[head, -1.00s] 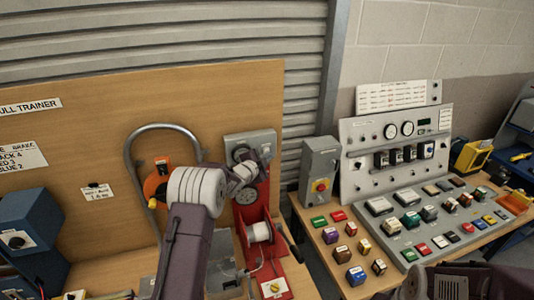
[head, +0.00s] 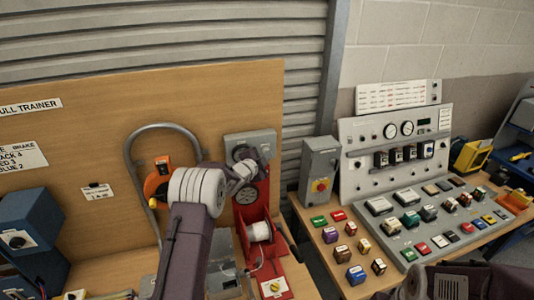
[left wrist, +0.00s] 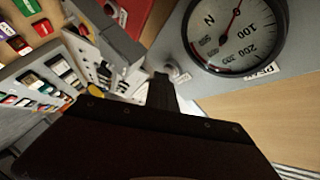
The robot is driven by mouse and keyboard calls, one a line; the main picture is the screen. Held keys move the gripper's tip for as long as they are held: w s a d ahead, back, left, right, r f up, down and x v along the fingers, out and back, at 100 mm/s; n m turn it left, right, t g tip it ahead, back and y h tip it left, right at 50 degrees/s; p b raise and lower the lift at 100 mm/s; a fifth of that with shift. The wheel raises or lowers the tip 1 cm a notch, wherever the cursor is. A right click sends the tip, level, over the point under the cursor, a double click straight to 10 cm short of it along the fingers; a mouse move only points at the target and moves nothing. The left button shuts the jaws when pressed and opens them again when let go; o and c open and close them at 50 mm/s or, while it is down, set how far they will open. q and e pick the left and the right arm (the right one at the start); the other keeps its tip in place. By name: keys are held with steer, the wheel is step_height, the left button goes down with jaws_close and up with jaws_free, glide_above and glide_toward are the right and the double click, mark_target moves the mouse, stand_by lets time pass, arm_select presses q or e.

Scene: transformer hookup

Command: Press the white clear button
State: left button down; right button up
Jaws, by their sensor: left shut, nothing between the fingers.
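My left gripper (left wrist: 162,82) is shut and empty in the left wrist view. Its dark fingertips lie right beside a small pale round button (left wrist: 179,73) on a grey panel, which looks like the white clear button. I cannot tell whether they touch. A round gauge (left wrist: 238,32) with a white face and red needle sits on the same panel, just right of the button. In the head view the grey gauge box (head: 263,140) stands on top of a red stand, and my left wrist covers part of it. The button cannot be made out there.
The red stand (head: 274,222) holds a white spool (head: 259,231) below the gauge box. An orange device (head: 156,187) and a bent grey tube stand left of my wrist. A sloped control panel (head: 440,222) with many coloured blocks fills the right-hand table.

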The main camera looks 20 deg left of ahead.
arm_select(q)
steer(key=shift+s+d+b, duration=0.4)
steer(key=shift+s+b, duration=0.25)
steer(key=shift+b, duration=0.1)
steer(key=s+d+b, duration=0.1)
steer(key=s+b, duration=0.1)
steer(key=s+d+b, duration=0.1)
steer(key=s+b, duration=0.1)
steer(key=shift+d, duration=0.4)
